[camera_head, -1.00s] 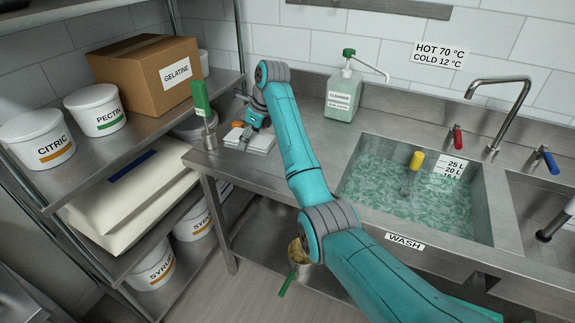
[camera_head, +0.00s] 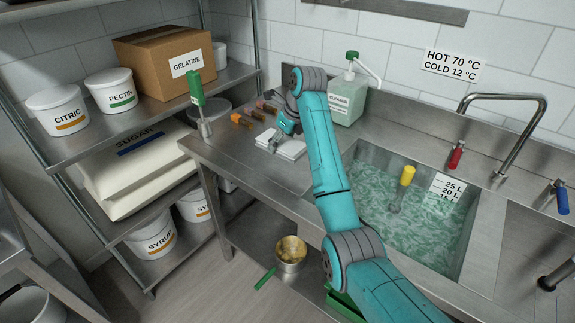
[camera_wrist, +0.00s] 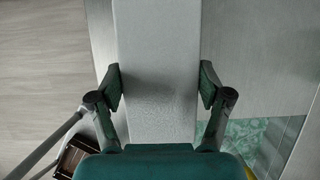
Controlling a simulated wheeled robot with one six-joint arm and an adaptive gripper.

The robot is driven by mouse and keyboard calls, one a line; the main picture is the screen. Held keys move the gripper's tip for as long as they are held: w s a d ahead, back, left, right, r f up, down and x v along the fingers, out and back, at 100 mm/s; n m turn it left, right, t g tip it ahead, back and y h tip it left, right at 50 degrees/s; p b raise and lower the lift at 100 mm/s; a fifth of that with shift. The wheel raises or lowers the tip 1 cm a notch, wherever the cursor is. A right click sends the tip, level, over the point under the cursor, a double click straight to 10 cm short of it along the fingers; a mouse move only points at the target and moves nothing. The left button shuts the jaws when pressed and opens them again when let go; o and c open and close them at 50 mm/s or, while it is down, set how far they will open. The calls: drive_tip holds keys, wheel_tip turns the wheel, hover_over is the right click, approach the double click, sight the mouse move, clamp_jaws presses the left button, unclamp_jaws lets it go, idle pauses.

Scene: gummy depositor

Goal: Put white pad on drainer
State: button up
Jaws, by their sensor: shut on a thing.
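A small stack of white pads (camera_head: 291,150) lies on the steel counter to the left of the wash sink. My gripper (camera_head: 280,137) is down at the stack, with the teal arm reaching over from the lower right. In the wrist view, my gripper (camera_wrist: 160,88) is shut on a white pad (camera_wrist: 155,35), one finger against each long side. The pad runs up out of that view, and its near end is hidden by the gripper body. I cannot tell whether it is clear of the stack. I cannot make out a drainer in either view.
The sink (camera_head: 410,215) holds water and a yellow-handled tool (camera_head: 406,178). A cleaner bottle (camera_head: 346,98) stands behind the arm. A green-handled tool in a holder (camera_head: 199,105) and small orange-ended blocks (camera_head: 242,120) are left of the stack. A metal bucket (camera_head: 290,255) sits below.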

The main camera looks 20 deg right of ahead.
sight(290, 145)
drive_tip(key=shift+f, duration=4)
drive_tip(key=o, duration=1.1)
drive_tip(key=shift+f, duration=0.15)
drive_tip(key=shift+c, duration=0.2)
drive_tip(key=v, duration=1.2)
drive_tip(key=shift+a+r, duration=0.1)
drive_tip(key=shift+r, duration=0.1)
